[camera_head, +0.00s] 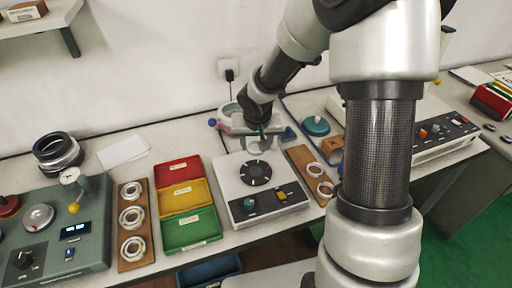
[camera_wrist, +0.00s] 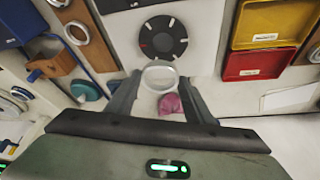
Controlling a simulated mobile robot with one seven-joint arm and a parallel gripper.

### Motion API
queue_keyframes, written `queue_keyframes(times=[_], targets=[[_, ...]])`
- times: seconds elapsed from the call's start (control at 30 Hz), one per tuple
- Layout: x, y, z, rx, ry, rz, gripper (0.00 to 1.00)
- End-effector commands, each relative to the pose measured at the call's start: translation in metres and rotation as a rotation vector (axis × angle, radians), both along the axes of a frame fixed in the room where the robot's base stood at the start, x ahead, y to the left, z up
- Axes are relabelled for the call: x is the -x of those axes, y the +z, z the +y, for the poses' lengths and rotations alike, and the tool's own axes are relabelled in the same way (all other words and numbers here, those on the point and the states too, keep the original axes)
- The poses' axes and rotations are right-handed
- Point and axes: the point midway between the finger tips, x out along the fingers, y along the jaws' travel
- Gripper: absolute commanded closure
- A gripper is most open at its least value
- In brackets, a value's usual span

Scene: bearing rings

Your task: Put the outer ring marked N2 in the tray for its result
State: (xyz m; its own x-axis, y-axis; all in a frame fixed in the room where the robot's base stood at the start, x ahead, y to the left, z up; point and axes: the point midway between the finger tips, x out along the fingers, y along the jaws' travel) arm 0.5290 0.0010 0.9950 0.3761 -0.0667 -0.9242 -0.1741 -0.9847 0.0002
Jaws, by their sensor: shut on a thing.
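My gripper (camera_head: 262,140) hangs just behind the black dial of the white instrument. In the wrist view my gripper (camera_wrist: 160,84) is shut on a pale ring (camera_wrist: 160,76), held between the fingertips. No mark can be read on it. The ring cannot be made out clearly in the head view. Three trays stand left of the instrument: red (camera_head: 172,167) at the back, yellow (camera_head: 203,198) in the middle, green (camera_head: 175,238) in front. Each has a small label too small to read. The wrist view shows the yellow tray (camera_wrist: 296,8) and red tray (camera_wrist: 240,74).
The white instrument (camera_head: 231,203) has a round black dial (camera_head: 256,173). Wooden boards with rings lie at left (camera_head: 124,258) and right (camera_head: 303,160). A green gauge unit (camera_head: 90,250) stands far left. A pink object (camera_wrist: 170,103) lies below the held ring in the wrist view.

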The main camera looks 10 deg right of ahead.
Motion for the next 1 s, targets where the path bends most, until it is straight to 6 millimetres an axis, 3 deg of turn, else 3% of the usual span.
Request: queue_keyframes(times=[0.73, 1.0], targets=[[-0.001, 0.04, 0.0, 0.0, 0.001, -0.002, 0.8], [0.0, 0.044, 0.0, -0.001, 0.0, -0.002, 0.8]])
